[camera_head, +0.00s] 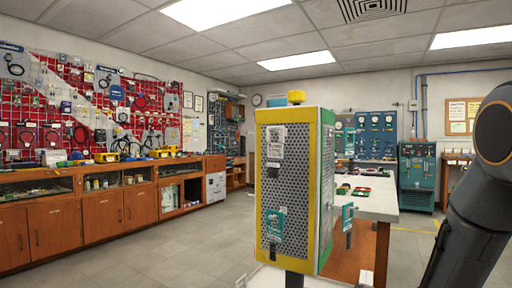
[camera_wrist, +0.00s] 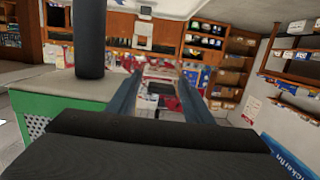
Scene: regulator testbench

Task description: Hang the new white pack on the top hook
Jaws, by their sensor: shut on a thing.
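The display stand (camera_head: 288,195) is a perforated metal box with yellow and green edges and a yellow knob on top. A small grey-white pack (camera_head: 275,143) hangs high on its front face. A teal pack (camera_head: 275,224) hangs low on that face, and another teal pack (camera_head: 348,214) hangs at the right side. In the wrist view my gripper (camera_wrist: 158,82) has its two fingers around a small, blurred pale and reddish item, which I cannot identify. The stand's green edge (camera_wrist: 58,112) and dark post are left of the fingers there. The head view does not show my gripper.
A white-topped bench (camera_head: 385,195) with small red and green items stands behind the stand. My arm is at the right of the head view. A red tool wall (camera_head: 70,110) and wooden cabinets (camera_head: 105,215) line the left. The floor between is clear.

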